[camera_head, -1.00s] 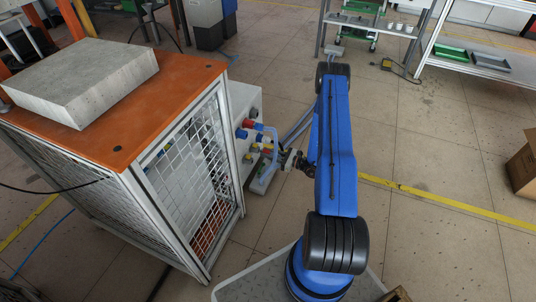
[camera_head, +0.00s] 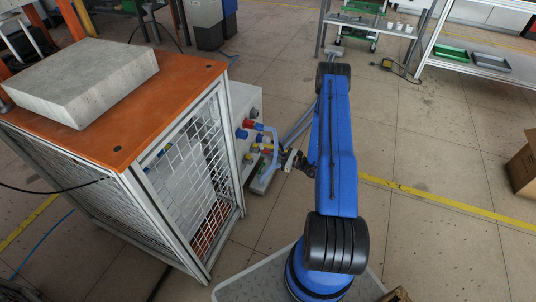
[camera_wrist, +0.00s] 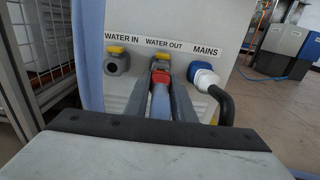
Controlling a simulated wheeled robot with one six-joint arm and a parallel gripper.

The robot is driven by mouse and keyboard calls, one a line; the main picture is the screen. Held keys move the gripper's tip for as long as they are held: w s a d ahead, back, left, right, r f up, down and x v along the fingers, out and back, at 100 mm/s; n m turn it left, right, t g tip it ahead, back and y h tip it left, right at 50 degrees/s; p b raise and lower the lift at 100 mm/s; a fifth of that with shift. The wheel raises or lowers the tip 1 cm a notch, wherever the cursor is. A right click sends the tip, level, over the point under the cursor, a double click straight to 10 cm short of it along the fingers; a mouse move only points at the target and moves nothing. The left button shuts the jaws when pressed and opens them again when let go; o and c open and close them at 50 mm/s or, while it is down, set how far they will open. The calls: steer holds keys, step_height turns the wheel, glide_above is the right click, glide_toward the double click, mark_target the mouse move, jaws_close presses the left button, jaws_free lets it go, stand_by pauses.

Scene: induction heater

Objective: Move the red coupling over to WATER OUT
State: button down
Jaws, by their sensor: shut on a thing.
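The red coupling (camera_wrist: 161,78) shows in the wrist view between the two grey fingers of my gripper (camera_wrist: 160,97). My gripper is shut on it, and a blue-grey hose end runs from it towards the camera. The coupling is lined up with the port under the WATER OUT label (camera_wrist: 164,44), just below a yellow handle (camera_wrist: 160,62). Whether it touches or is seated on the port is hidden. In the head view my gripper (camera_head: 286,160) is by the heater's connector panel (camera_head: 243,98); the held coupling is too small to make out there.
The WATER IN port (camera_wrist: 116,63), with a yellow handle, is at left. The blue-and-white MAINS plug (camera_wrist: 204,75) and its black cable are close at right. A light blue hose (camera_wrist: 88,55) hangs at left. A mesh cage (camera_head: 190,165) stands beside the panel.

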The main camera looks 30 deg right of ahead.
steer(key=shift+w+a, duration=0.4)
steer(key=shift+w, duration=0.15)
stand_by(0.6)
steer(key=c, duration=1.4)
jaws_free()
steer(key=shift+c, duration=0.2)
steer(key=shift+s, duration=0.1)
steer(key=v, duration=1.7)
steer(key=shift+s+d, duration=0.1)
steer(key=shift+d, duration=0.05)
